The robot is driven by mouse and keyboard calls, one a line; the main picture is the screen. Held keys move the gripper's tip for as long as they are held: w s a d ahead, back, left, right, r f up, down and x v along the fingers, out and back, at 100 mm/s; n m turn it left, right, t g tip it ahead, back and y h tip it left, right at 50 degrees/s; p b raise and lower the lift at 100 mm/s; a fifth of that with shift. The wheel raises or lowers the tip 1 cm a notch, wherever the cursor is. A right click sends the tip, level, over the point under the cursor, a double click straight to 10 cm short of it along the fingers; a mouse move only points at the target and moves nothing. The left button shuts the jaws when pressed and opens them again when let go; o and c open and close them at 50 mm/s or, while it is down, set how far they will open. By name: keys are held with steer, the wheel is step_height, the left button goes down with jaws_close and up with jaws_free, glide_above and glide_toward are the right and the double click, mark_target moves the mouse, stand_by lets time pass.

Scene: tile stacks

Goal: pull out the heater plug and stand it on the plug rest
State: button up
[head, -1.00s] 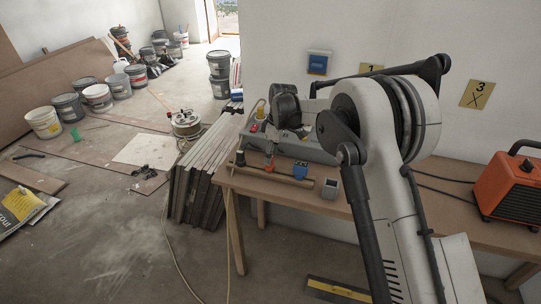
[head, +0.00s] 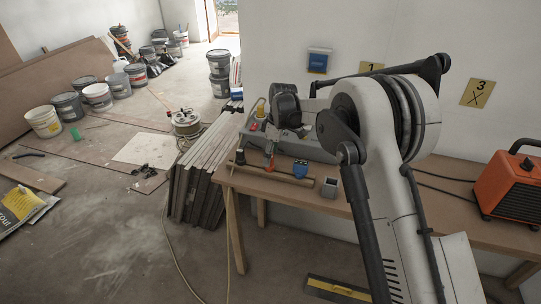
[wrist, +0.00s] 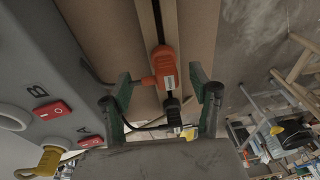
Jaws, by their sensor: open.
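My gripper (wrist: 161,88) is open in the wrist view, its two green fingers apart. An orange piece with a black end (wrist: 163,66) shows between and beyond the fingers; I cannot tell whether it is a plug or a tool, or whether the fingers touch it. The grey socket box (wrist: 50,50) is at the left, with red switches marked A and B. A yellow plug (wrist: 49,160) sits at its lower left. In the head view my arm hides part of the box (head: 318,151). A small grey open-topped holder (head: 330,187) stands on the bench; I cannot confirm it is the plug rest.
The orange heater (head: 508,184) stands at the right of the wooden bench (head: 445,205), with dark cables running behind my arm. A blue block (head: 300,169) and a wooden strip (head: 250,173) lie near the bench's front edge. Stacked boards (head: 188,195) lean at its left.

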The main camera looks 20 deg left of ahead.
steer(key=shift+w+d+r+p, duration=0.15)
steer(key=shift+r+p, duration=0.2)
steer(key=shift+r, duration=0.65)
steer(key=shift+s+d+r+p, duration=0.15)
steer(key=shift+r+p, duration=0.15)
steer(key=shift+r, duration=0.65)
steer(key=shift+w+d+r+p, duration=0.15)
steer(key=shift+r+p, duration=0.2)
steer(key=shift+r, duration=0.65)
